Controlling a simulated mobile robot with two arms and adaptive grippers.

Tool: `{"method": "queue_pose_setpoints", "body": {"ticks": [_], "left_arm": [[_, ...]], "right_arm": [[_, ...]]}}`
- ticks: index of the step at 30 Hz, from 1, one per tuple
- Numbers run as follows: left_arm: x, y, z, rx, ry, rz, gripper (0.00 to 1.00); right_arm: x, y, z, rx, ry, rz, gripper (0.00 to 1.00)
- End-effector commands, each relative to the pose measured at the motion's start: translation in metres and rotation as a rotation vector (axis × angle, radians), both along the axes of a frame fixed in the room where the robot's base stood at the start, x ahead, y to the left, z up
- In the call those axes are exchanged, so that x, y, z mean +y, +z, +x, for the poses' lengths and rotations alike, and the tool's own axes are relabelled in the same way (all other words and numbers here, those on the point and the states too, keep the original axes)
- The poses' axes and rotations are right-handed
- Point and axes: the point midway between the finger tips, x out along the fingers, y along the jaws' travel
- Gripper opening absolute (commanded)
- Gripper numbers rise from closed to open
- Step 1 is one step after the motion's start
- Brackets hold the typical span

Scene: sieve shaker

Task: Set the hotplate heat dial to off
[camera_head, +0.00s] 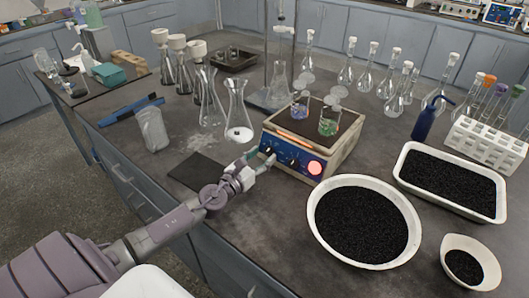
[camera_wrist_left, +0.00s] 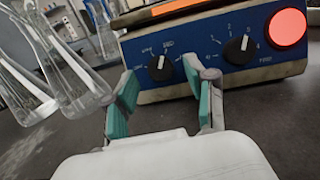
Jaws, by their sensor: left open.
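The hotplate (camera_head: 312,135) stands on the bench with two small beakers on its top. Its blue front panel, also in the left wrist view (camera_wrist_left: 216,55), carries two black dials and a lit red-orange round light (camera_wrist_left: 287,27). The left dial (camera_wrist_left: 159,68) lies between my fingertips in the picture, beyond them. The right dial (camera_wrist_left: 239,49) is to the right of my fingers. My left gripper (camera_wrist_left: 155,95) is open with teal pads, in front of the panel. In the head view my left gripper (camera_head: 258,160) is at the panel's left end. I cannot tell whether it touches. My right gripper is not in view.
Glass flasks (camera_head: 236,112) stand left of the hotplate, close to my gripper. A white bowl of black grains (camera_head: 362,183) sits to the right, with a white tray (camera_head: 405,188) beyond it. A dark mat (camera_head: 196,172) lies near the bench's front edge.

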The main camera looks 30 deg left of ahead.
Motion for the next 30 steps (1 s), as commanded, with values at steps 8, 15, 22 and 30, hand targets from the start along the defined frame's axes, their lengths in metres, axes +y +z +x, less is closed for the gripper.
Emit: {"method": "queue_pose_setpoints", "body": {"ticks": [8,15,22,30], "left_arm": [[-0.001,0.000,0.016,0.000,-0.001,0.000,0.55],[-0.001,0.000,0.015,0.001,-0.001,0.000,0.52],[-0.001,0.000,0.015,0.001,-0.001,0.000,0.14],[-0.001,0.000,0.015,0.001,0.002,-0.007,0.00]], "right_arm": [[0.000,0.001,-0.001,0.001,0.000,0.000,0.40],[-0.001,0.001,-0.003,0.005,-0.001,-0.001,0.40],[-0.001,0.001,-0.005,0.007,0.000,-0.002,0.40],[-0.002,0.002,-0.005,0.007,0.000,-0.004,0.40]]}}
